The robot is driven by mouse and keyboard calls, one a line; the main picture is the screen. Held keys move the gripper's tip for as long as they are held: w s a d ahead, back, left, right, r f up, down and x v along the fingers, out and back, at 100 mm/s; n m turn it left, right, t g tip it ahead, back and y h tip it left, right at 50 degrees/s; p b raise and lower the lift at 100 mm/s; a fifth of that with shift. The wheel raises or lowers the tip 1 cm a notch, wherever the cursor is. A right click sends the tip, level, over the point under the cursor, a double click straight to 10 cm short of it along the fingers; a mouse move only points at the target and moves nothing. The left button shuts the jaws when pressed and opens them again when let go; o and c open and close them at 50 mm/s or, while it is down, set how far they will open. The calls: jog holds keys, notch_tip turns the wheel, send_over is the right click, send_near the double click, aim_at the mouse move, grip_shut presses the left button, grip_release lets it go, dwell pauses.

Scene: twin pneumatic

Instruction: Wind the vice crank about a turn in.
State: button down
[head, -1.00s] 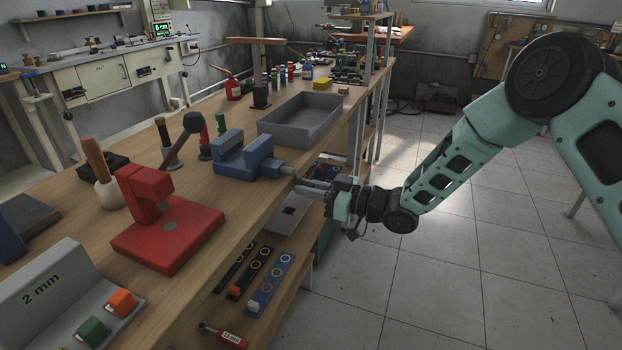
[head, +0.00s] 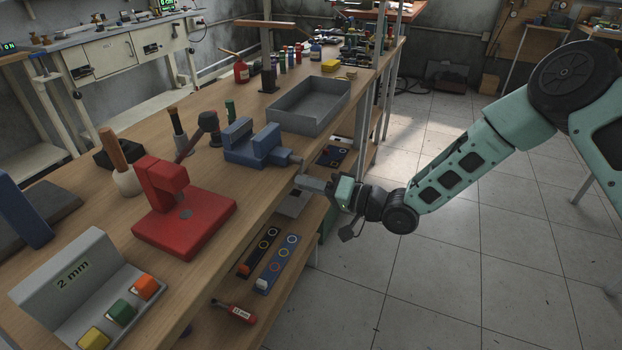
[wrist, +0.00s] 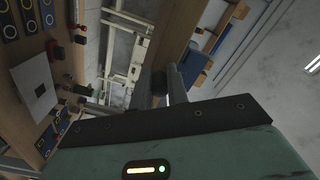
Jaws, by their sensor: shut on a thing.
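The blue vice (head: 246,147) sits at the bench's front edge in the head view. Its grey spindle and crank (head: 297,160) stick out past the edge toward my gripper (head: 308,184). My gripper is beside the bench, a little below and right of the spindle, with its fingers at the crank's end. In the wrist view, the dark crank knob (wrist: 158,83) shows between the two grey fingers (wrist: 161,92), which are shut on it. The blue vice also shows in the wrist view (wrist: 193,68). The fingers' exact contact is too small to tell.
A red stand (head: 185,225), a grey tray (head: 312,108) and a grey 2 mm block holder (head: 70,275) stand on the wooden bench. A lower shelf (head: 262,222) with tools lies below the gripper. The tiled floor (head: 480,270) to the right is open.

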jog(key=m, duration=0.2)
jog(key=r+m+p, duration=0.1)
jog(key=s+m, duration=0.1)
jog(key=m, duration=0.1)
jog(key=shift+s+a+r+m+p, duration=0.1)
jog(key=shift+a+r+m+p, duration=0.05)
jog(key=shift+r+m+p, duration=0.2)
jog(key=shift+s+r+m+p, duration=0.1)
jog(key=shift+r+m+p, duration=0.15)
jog(key=shift+m, duration=0.6)
jog(key=shift+s+r+m+p, duration=0.1)
jog(key=shift+r+m, duration=0.2)
jog(key=shift+m, duration=0.5)
jog(key=shift+a, duration=0.1)
jog(key=c, duration=1.4)
grip_release()
jog(key=shift+s, duration=0.1)
jog(key=v, duration=1.7)
jog(key=shift+d+r+b, duration=0.1)
jog(key=shift+d+b, duration=0.1)
jog(key=shift+b, duration=0.2)
